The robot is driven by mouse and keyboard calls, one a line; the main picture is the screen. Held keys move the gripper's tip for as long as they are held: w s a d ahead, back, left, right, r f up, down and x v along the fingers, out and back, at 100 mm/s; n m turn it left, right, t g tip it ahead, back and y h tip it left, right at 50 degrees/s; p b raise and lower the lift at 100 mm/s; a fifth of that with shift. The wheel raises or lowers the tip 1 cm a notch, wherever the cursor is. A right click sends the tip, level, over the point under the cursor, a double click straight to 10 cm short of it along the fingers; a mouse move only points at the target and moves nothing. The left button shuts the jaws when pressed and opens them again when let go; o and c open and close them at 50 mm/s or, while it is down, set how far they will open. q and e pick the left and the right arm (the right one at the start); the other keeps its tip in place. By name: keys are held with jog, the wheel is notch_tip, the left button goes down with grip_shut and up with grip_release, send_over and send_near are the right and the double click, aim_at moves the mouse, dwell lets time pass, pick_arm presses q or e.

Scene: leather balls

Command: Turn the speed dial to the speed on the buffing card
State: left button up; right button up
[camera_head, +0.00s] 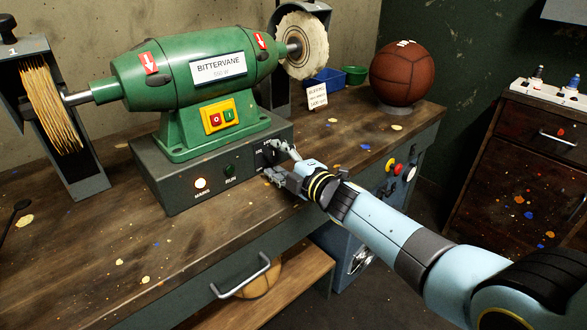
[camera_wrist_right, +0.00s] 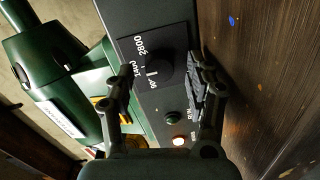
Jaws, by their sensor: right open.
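The speed dial (camera_wrist_right: 162,68) is a black knob on a dark plate on the grinder's base. In the wrist view the numbers 2800 and 1400 show beside it, with a smaller, unclear one. A short white mark shows on the knob's number side; I cannot tell which number it points at. My right gripper (camera_head: 280,160) is open at the front of the base, its fingers on either side of the dial; contact is unclear. The buffing card (camera_head: 317,97) stands behind, its small bottom line seeming to read 1400. My left gripper is out of view.
A leather ball (camera_head: 402,74) and blue bin (camera_head: 324,80) stand behind. The front bench top (camera_head: 110,240) is mostly clear.

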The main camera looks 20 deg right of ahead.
jog(key=v, duration=1.1)
jog(key=shift+s, duration=0.15)
jog(key=s+d+f+m+g+h, duration=0.2)
jog(key=s+f+m, duration=0.1)
jog(key=s+f, duration=0.6)
jog(key=s+d+f+m+g+h+b, duration=0.1)
jog(key=s+d+f+m+g, duration=0.15)
jog(key=s+f, duration=0.65)
jog(key=s+d+f+m+g+h, duration=0.25)
jog(key=s+f+m, duration=0.2)
jog(key=f, duration=0.75)
jog(key=s+f+m+g, duration=0.3)
jog(key=s, duration=0.6)
jog(key=s+f+m+g, duration=0.2)
jog(key=s+f+m, duration=0.1)
jog(key=s, duration=0.7)
jog(key=s+d+f+m+g, duration=0.1)
jog(key=s+f+m+g, duration=0.2)
jog(key=s, duration=0.7)
notch_tip(320, 180, down, 2)
jog(key=shift+f+g, duration=0.15)
jog(key=shift+g, duration=0.15)
